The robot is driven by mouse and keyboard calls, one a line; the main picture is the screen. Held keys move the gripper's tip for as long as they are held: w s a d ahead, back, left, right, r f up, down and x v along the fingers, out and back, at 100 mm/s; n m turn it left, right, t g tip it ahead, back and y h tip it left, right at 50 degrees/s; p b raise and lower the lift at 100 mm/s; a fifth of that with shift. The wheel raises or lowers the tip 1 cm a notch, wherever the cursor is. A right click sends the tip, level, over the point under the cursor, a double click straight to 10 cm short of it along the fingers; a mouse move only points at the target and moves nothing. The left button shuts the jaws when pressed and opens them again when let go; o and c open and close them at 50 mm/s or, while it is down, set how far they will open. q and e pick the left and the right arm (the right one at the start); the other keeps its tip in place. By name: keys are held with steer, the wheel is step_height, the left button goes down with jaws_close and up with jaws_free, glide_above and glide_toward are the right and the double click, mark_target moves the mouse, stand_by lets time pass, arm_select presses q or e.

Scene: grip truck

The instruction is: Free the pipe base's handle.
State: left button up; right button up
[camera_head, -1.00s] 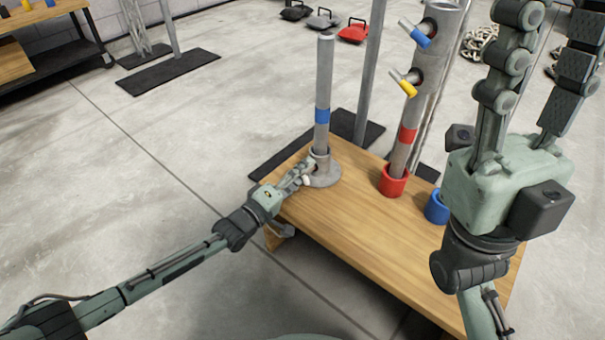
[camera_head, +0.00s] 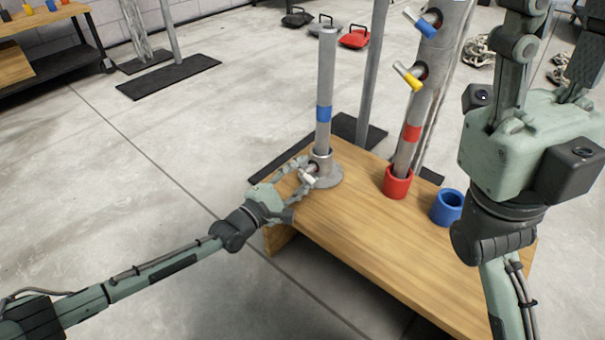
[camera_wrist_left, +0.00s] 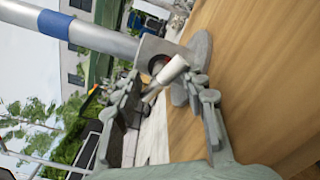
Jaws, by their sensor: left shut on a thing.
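A grey pipe with a blue band (camera_head: 325,85) stands upright in a round grey pipe base (camera_head: 328,178) on the wooden table. The base's short pale handle (camera_wrist_left: 172,70) sticks out of its side towards my left gripper. My left gripper (camera_head: 306,174) is at the near left side of the base, its fingers on either side of the handle and shut on it. In the left wrist view, the gripper (camera_wrist_left: 168,84) partly hides the handle's near end. My right gripper (camera_head: 555,45) is raised at the right, fingers apart and empty, their tips out of frame.
The table's (camera_head: 360,240) front is clear.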

arm_select(q)
steer(key=shift+s+d+n, duration=0.15)
steer(key=shift+d+n, duration=0.05)
steer(key=shift+n, duration=0.2)
